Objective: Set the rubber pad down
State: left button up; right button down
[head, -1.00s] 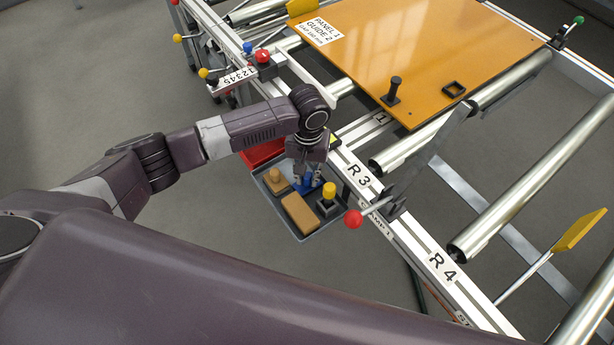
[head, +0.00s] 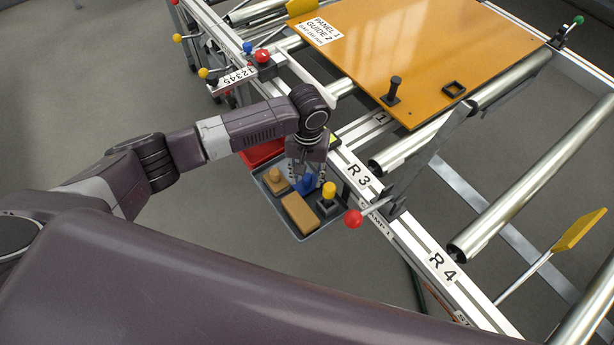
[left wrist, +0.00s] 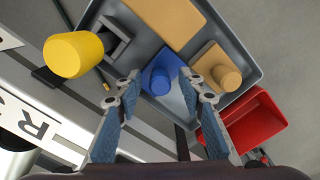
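The rubber pad appears to be the blue piece with a round knob (head: 305,182), lying in the grey tray (head: 331,218). In the left wrist view the blue knob (left wrist: 159,80) stands between my fingertips, with a gap on both sides. My left gripper (head: 308,180) is open over it; its spread fingers also show in the left wrist view (left wrist: 161,85). The fingers partly hide the blue piece in the head view. My right gripper is not in view.
The tray also holds a tan block (head: 299,211), a tan piece with a knob (head: 275,178) and a yellow-knobbed piece (head: 329,189). A red bin (head: 262,153) adjoins the tray. The frame rail (head: 360,180) and a red-balled lever (head: 353,219) stand close at right.

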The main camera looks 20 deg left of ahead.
aim_at(308, 178)
pick_arm(q)
notch_tip(308, 178, up, 12)
jog(key=shift+f+p, duration=0.15)
jog(key=shift+p, duration=0.15)
jog(key=shift+d, duration=0.1)
dwell(0.3)
jog(key=shift+f, duration=0.1)
